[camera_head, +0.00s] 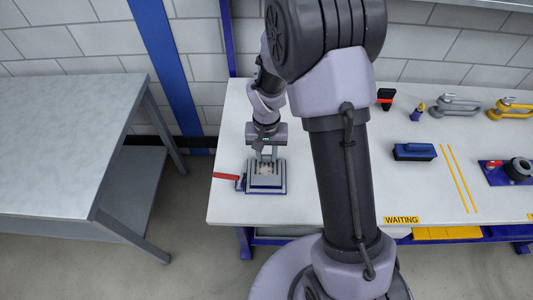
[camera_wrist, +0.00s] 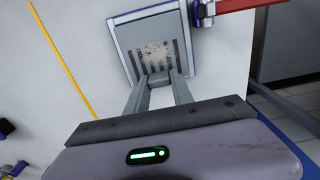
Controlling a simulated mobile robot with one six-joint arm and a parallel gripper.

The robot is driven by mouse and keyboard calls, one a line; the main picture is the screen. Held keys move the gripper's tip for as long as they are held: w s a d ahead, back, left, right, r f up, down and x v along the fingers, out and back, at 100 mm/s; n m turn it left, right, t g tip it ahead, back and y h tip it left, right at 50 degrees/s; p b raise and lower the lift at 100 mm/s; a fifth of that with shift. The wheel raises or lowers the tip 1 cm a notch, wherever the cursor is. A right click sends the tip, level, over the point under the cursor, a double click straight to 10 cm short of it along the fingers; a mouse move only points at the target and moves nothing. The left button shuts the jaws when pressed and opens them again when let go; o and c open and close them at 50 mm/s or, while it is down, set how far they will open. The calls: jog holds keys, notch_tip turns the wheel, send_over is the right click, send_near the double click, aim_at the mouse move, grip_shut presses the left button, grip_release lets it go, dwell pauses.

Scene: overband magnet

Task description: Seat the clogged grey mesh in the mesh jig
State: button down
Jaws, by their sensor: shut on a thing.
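My gripper (camera_head: 267,156) points down over the mesh jig (camera_head: 265,191), near the left end of the white table. In the wrist view my gripper (camera_wrist: 161,78) has its fingers at the near edge of the clogged grey mesh (camera_wrist: 155,55), and it is shut on it. The mesh is dark-striped with pale beige clumps. It lies within the outline of the square grey jig (camera_wrist: 122,42), which has a blue edge. I cannot tell whether the mesh rests fully flat in the jig or is slightly raised. In the head view the fingers partly cover the mesh.
A red lever (camera_head: 226,176) sticks out left of the jig. My arm hides the table's middle. A blue block (camera_head: 414,152), grey clamp (camera_head: 459,106) and yellow clamp (camera_head: 510,108) stand to the right. A separate grey table (camera_head: 65,140) stands left, across a gap.

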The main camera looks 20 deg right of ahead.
jog(key=shift+f+b, duration=0.7)
jog(key=shift+f, duration=0.2)
jog(key=c, duration=1)
grip_release()
notch_tip(320, 180, up, 18)
jog(key=p, duration=0.7)
jog(key=shift+f, duration=0.25)
